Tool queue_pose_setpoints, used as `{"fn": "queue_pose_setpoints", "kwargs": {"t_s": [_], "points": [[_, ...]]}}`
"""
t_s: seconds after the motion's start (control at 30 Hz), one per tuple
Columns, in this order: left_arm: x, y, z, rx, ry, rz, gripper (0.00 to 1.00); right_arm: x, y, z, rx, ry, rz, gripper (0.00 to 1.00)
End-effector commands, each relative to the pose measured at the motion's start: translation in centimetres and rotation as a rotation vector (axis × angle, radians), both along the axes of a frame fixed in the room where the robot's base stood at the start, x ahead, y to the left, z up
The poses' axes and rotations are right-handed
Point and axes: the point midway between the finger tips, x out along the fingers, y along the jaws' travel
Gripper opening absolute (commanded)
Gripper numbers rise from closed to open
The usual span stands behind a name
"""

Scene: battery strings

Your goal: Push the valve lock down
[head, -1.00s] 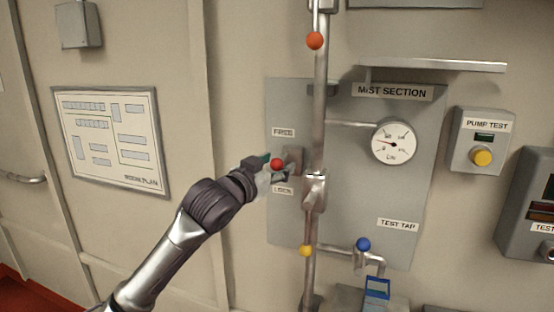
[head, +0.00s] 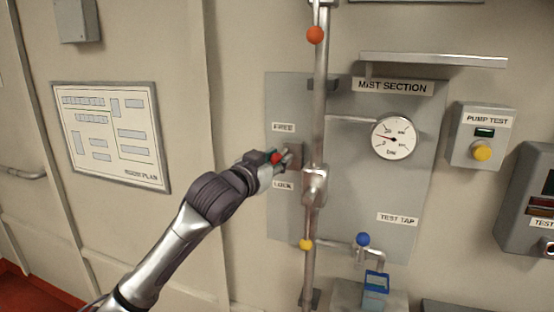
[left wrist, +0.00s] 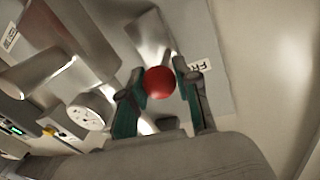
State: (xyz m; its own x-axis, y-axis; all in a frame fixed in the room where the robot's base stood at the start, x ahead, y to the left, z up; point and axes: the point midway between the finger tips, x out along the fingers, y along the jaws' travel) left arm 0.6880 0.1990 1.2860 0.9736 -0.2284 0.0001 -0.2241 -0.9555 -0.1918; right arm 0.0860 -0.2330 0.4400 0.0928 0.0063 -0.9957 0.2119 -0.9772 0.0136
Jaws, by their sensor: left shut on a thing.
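The valve lock is a small lever with a red ball knob (head: 276,158) on a grey bracket (head: 295,160). It sits between the FREE label (head: 284,127) and the LOCK label (head: 283,185). My left gripper (head: 279,161) is at the knob, coming in from the left. In the left wrist view the red knob (left wrist: 160,82) lies between the two green-padded fingers (left wrist: 162,98), which are shut on it. The fingers partly hide the knob and lever in the head view. My right gripper is not in view.
A vertical pipe (head: 319,110) with an orange ball (head: 315,35) and a yellow ball (head: 306,244) runs just right of the lock. A gauge (head: 393,138), a blue-knobbed test tap (head: 363,240) and a pump test box (head: 482,137) are further right.

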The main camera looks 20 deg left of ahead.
Motion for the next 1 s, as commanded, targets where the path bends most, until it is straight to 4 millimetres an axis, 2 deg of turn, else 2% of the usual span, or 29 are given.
{"fn": "queue_pose_setpoints", "kwargs": {"t_s": [0.23, 0.53, 0.57, 0.7, 1.0], "points": [[0.0, -0.1, -3.5, -0.001, 0.006, -0.001, 0.0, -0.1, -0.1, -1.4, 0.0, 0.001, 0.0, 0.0], [0.1, -0.1, -3.9, 0.001, 0.01, -0.001, 0.0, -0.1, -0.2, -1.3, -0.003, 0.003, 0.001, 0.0], [0.0, -0.1, -3.9, 0.002, 0.011, -0.001, 0.36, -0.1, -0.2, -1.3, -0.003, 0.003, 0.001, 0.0], [0.0, -0.1, -3.7, 0.001, 0.008, 0.0, 0.57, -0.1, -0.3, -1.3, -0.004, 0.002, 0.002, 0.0], [-0.1, 0.0, -3.5, 0.0, 0.002, -0.001, 0.57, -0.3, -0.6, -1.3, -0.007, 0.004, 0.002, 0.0]]}}
